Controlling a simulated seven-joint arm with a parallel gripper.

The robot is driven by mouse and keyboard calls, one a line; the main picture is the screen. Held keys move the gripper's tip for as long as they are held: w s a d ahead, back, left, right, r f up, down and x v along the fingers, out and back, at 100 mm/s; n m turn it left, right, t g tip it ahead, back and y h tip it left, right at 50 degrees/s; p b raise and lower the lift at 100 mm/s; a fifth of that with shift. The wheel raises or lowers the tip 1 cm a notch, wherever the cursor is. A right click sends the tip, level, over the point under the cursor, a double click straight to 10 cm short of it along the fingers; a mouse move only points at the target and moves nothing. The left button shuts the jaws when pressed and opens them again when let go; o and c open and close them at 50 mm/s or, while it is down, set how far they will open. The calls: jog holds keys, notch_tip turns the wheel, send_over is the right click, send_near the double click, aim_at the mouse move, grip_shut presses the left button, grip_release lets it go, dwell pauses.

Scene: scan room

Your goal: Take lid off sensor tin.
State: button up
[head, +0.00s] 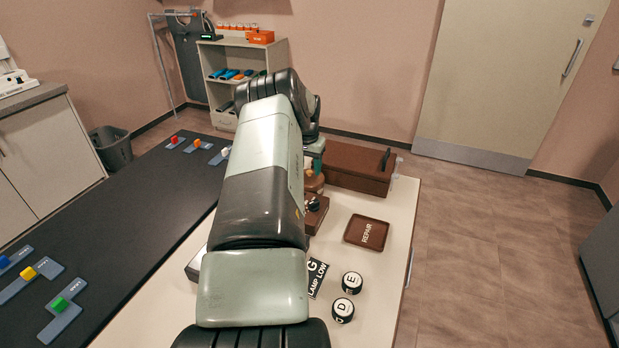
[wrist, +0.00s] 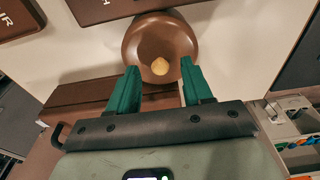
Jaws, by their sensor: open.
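The sensor tin appears to be the round brown vessel in the wrist view, with a brown lid (wrist: 160,35) and a small tan knob (wrist: 160,67) in the lid's middle. My gripper (wrist: 160,72) is open, its green fingers on either side of the knob with gaps showing. I cannot tell how far above the lid the fingertips are. In the head view the brown tin (head: 314,184) is partly hidden behind my arm, below the green fingers. The lid appears to be on the tin; its seam is not clear.
A brown box (head: 350,168) with a black handle stands close behind the tin. A brown REPAIR tray (head: 367,232) lies to the right. Black-and-white round pieces E (head: 352,282) and D (head: 342,310) and a lettered card (head: 316,277) are nearer. The white tabletop (head: 385,265) is bare around the tray.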

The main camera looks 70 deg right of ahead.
jog(key=shift+f, duration=0.6)
grip_shut()
jog(key=shift+r, duration=0.1)
